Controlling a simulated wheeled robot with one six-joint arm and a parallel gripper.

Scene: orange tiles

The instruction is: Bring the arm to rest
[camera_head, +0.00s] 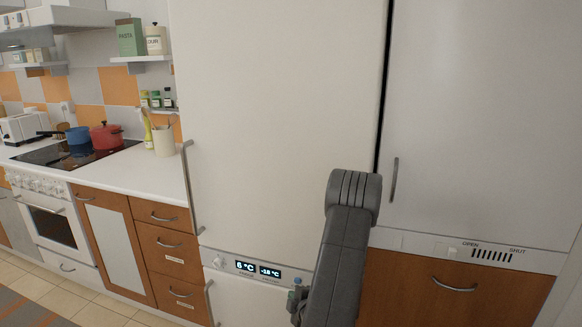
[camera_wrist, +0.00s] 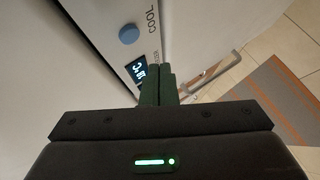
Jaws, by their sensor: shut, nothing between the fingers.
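My arm (camera_head: 345,240) is dark grey and rises in front of the white fridge (camera_head: 280,110) in the head view, bent at its upper joint. My gripper shows in the wrist view (camera_wrist: 158,82), with its two dark fingers together and nothing between them. The fingers are close to the fridge's control panel, overlapping part of its display (camera_wrist: 141,70) in the picture. Whether they touch the panel I cannot tell. In the head view the gripper is mostly hidden by the arm.
A blue knob (camera_wrist: 128,33) and a metal handle (camera_wrist: 213,73) are near the gripper. A tall white cabinet door (camera_head: 490,120) stands at right. A counter (camera_head: 120,170) with a red pot (camera_head: 106,136) and a stove lies left.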

